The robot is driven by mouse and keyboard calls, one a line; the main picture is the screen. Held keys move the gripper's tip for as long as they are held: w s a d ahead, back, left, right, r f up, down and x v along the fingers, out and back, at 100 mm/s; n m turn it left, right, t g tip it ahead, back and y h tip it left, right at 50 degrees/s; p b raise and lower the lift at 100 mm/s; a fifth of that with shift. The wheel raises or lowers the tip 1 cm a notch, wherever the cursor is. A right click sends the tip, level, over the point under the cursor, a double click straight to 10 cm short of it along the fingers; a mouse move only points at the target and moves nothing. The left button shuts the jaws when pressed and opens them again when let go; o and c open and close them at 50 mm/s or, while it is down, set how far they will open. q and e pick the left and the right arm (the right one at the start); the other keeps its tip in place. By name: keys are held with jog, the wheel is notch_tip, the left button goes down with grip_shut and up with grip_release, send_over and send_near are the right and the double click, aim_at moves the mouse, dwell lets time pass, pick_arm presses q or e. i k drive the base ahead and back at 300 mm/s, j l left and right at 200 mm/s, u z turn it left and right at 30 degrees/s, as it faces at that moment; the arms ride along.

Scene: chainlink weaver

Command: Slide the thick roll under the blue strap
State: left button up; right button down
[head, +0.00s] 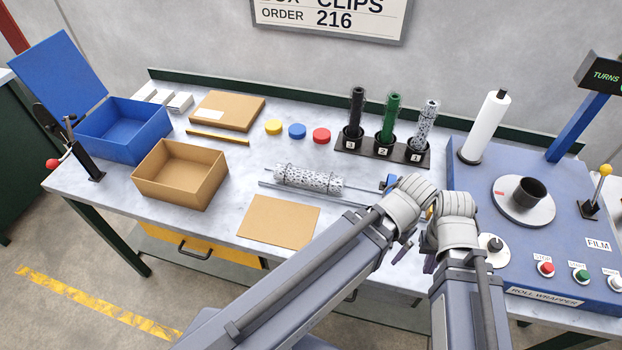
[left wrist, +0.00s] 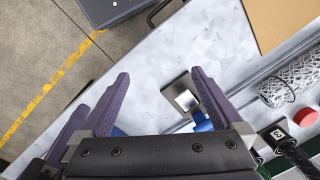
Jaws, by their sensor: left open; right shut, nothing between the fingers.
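The thick roll (head: 308,178), a bundle of silvery wire mesh, lies on the table on a thin rail; part of it shows at the right edge of the left wrist view (left wrist: 292,80). A small blue piece that looks like the strap (head: 391,181) shows beyond the roll's right end, partly hidden by my arm. It also shows in the left wrist view (left wrist: 203,121), beside a metal plate. My right gripper (head: 428,264) is shut and empty near the table's front edge.
A brown card sheet (head: 279,222) lies in front of the roll. A stand with three numbered cups (head: 382,152) is behind, and the blue roll wrapper machine (head: 470,160) is at right. An open cardboard box (head: 180,174) and a blue box (head: 125,130) stand left.

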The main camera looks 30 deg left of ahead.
aim_at(332, 183)
jog(key=j, duration=0.9)
jog(key=k+j+z, duration=0.1)
jog(key=j, duration=0.8)
